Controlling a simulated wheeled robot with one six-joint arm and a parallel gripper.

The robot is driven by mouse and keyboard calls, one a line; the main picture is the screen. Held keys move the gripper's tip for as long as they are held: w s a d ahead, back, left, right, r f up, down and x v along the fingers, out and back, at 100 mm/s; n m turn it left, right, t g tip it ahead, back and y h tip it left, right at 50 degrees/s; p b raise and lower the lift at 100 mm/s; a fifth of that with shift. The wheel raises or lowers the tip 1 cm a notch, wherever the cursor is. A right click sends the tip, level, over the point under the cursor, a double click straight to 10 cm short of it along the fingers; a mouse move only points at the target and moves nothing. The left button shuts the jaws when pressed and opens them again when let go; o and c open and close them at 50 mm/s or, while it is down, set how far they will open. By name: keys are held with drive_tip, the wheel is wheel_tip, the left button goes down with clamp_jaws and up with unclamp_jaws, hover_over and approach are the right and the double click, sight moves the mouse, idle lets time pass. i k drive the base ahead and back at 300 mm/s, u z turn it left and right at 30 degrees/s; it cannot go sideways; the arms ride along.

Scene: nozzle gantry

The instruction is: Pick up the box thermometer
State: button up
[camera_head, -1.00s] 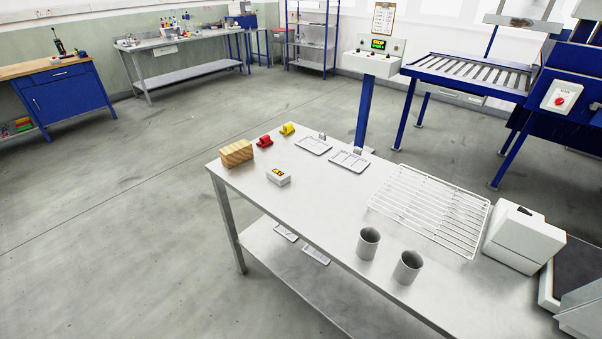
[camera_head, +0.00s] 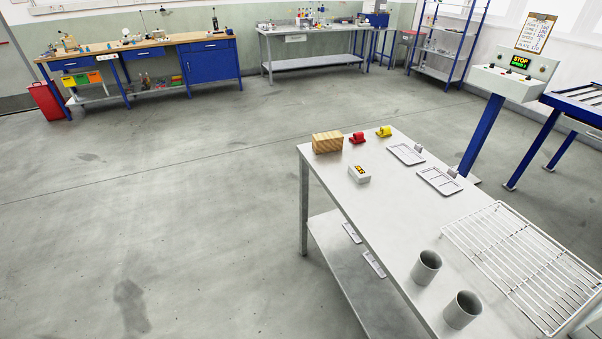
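A small white box with a yellow and dark display on top (camera_head: 359,174) looks like the box thermometer. It lies on the metal table (camera_head: 385,220), near its left edge and in front of a wooden block (camera_head: 327,142). My gripper is not in view, and nothing touches the small box.
On the table are a red piece (camera_head: 357,138), a yellow piece (camera_head: 384,132), trays (camera_head: 439,181), grey cups (camera_head: 427,267) and a wire rack (camera_head: 520,262). A control post (camera_head: 515,75) stands behind. The floor left of the table is clear.

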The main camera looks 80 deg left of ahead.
sight(357, 171)
drive_tip(key=u, duration=2.3)
drive_tip(key=k, duration=0.3)
drive_tip(key=u, duration=1.15)
drive_tip(key=i, duration=1.5)
drive_tip(key=z, duration=0.35)
drive_tip(key=i, duration=0.75)
drive_tip(key=z, duration=1.25)
drive_tip(key=i, duration=0.55)
drive_tip(key=z, duration=0.55)
